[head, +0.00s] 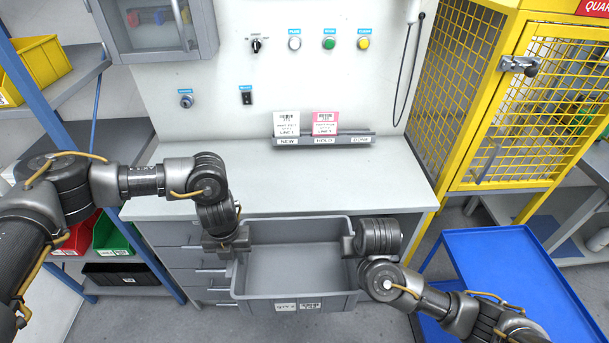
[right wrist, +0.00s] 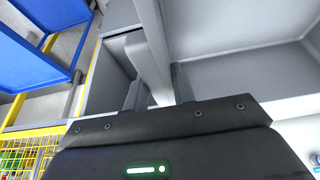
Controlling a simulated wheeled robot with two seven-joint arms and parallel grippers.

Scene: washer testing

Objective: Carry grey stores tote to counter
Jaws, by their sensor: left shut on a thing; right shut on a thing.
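The grey tote (head: 298,290) is an open, empty box with two labels on its near wall. It is held level in front of the counter (head: 290,180), with its far rim close to the counter's front edge. My left gripper (head: 238,248) is shut on the tote's left rim. My right gripper (head: 350,246) is shut on its right rim. In the right wrist view, the fingers of the right gripper (right wrist: 155,90) straddle the tote's rim wall (right wrist: 147,62). The left fingertips are partly hidden by the wrist.
A card rack (head: 325,141) with a white and a pink card stands at the back of the counter; the counter's front part is clear. A blue cart (head: 510,270) is at the right, below a yellow cage (head: 480,100). Shelves with bins (head: 40,65) are at the left.

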